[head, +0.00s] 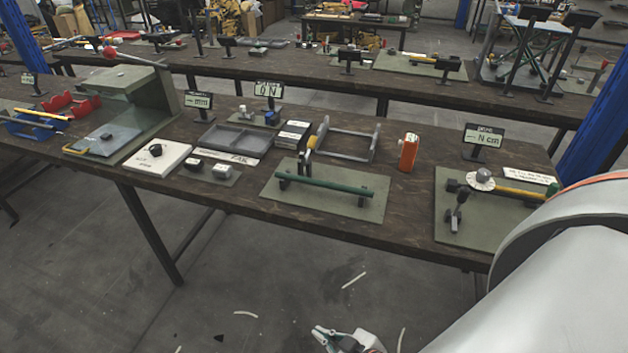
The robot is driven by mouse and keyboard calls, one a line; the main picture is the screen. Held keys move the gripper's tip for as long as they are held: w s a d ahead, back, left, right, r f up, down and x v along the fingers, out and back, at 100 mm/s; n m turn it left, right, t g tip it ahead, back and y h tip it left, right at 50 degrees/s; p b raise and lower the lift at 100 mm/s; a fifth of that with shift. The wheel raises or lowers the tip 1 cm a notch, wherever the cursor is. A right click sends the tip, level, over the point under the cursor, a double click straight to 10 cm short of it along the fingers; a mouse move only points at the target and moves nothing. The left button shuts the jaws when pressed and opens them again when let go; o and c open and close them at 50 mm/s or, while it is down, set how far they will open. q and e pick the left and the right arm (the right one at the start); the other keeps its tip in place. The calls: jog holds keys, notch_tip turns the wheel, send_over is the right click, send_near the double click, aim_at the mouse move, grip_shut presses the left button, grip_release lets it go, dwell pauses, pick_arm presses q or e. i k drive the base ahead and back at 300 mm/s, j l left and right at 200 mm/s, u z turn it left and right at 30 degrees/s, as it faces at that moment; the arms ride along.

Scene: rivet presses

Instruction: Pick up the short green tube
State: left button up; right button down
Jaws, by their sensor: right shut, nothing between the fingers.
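A green tube (325,184) lies level across two small dark supports on a green mat (345,207) near the front edge of the table. My right gripper (324,335) shows at the bottom edge, below and in front of the table, over the floor. It is shut, empty and well apart from the tube. Part of it is cut off by the picture's edge. My left gripper is not in view.
A grey tray (236,138) and white box (157,158) are left. A second green mat (478,229) with a dial (481,178) is right, partly behind my arm.

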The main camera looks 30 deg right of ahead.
aim_at(370, 194)
jog(key=z, duration=0.45)
jog(key=i+l+z, duration=0.15)
jog(key=z, duration=0.25)
jog(key=i+z, duration=0.15)
jog(key=z, duration=0.25)
jog(key=i+l+z, duration=0.1)
jog(key=z, duration=0.3)
jog(key=i+j, duration=0.05)
jog(key=i, duration=0.05)
